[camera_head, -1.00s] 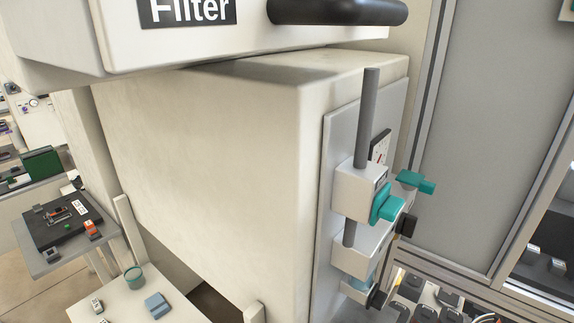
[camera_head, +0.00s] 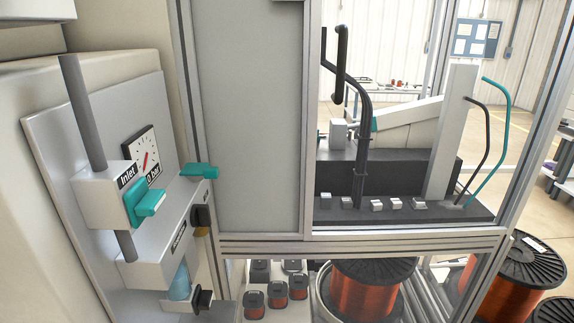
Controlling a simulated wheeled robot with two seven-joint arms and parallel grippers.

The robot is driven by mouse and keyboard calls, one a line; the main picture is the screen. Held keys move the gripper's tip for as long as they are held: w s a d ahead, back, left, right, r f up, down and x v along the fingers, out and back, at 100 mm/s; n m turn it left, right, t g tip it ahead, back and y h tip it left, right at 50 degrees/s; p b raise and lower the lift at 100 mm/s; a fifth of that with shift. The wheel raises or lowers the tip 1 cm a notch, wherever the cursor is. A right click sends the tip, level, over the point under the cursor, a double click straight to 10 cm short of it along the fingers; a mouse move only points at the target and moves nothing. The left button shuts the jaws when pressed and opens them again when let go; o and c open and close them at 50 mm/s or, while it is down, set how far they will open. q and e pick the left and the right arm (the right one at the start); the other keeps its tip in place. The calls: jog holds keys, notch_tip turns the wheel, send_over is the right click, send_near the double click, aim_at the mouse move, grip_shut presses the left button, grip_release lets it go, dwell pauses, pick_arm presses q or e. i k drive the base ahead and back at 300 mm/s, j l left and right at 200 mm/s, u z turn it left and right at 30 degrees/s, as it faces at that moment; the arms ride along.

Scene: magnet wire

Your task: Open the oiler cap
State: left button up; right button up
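No part labelled as an oiler or its cap can be made out. On the left is a grey panel (camera_head: 62,150) with an air unit. It has a white block (camera_head: 97,200) marked "Inlet" with a teal handle (camera_head: 148,204). A second white block (camera_head: 150,268) is below it, with a label too small to read. A pale blue bowl (camera_head: 180,285) and a black knob (camera_head: 203,299) are at the bottom. Another teal handle (camera_head: 200,170) sticks out at the right. Neither of my grippers is in view.
A gauge (camera_head: 143,152) is on the panel. A grey door in a metal frame (camera_head: 245,120) stands to the right. Beyond it is a machine with a dark base (camera_head: 400,208). Copper wire spools (camera_head: 362,290) stand below, with small orange spools (camera_head: 277,292) beside them.

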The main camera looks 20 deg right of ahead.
aim_at(203, 170)
jog(key=z, duration=0.2)
jog(key=l+z, duration=0.1)
jog(key=l, duration=0.35)
jog(key=i+l+z, duration=0.1)
jog(key=l, duration=0.3)
jog(key=i+l+z, duration=0.1)
jog(key=l, duration=0.3)
jog(key=i+l, duration=0.15)
jog(key=l, duration=0.3)
jog(key=k+z, duration=0.05)
